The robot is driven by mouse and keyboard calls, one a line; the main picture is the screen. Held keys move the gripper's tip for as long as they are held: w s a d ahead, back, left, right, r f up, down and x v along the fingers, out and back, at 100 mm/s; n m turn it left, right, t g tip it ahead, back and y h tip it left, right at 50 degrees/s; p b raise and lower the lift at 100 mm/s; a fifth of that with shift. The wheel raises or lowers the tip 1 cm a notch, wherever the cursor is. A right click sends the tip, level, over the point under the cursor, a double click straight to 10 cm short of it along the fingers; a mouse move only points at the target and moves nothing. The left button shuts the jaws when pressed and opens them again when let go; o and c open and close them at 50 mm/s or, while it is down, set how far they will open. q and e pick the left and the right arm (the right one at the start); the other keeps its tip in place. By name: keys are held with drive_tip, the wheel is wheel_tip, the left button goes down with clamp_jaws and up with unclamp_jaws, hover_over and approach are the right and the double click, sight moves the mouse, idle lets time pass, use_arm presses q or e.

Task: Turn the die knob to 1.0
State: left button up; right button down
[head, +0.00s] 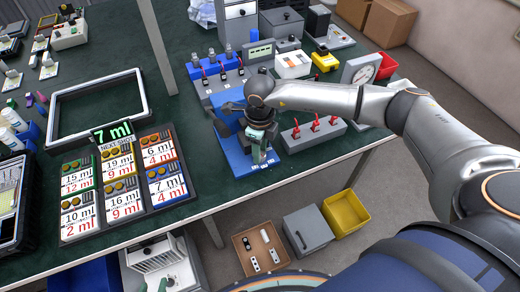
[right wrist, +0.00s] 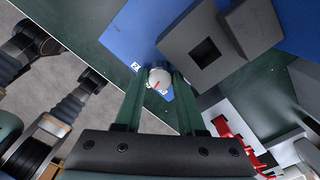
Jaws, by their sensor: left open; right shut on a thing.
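The die knob (right wrist: 158,78) is a small round white knob with a red pointer mark, on the blue base of a press (head: 234,158). White labels with dark marks (right wrist: 136,67) lie around it, too small to read. In the right wrist view the pointer slants toward a label just below. My right gripper (head: 258,152) reaches down over the front of the blue base, its two green fingers (right wrist: 157,88) shut on the knob's sides. In the head view the gripper hides the knob. I cannot make out my left gripper in either view.
A grey block with a square hole (right wrist: 204,52) stands beside the knob. A grey box with red switches (head: 313,132) is to the right. The table's front edge is close.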

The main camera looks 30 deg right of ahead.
drive_tip(key=shift+w+r, duration=0.1)
drive_tip(key=c, duration=0.5)
unclamp_jaws()
drive_tip(key=shift+d, duration=0.15)
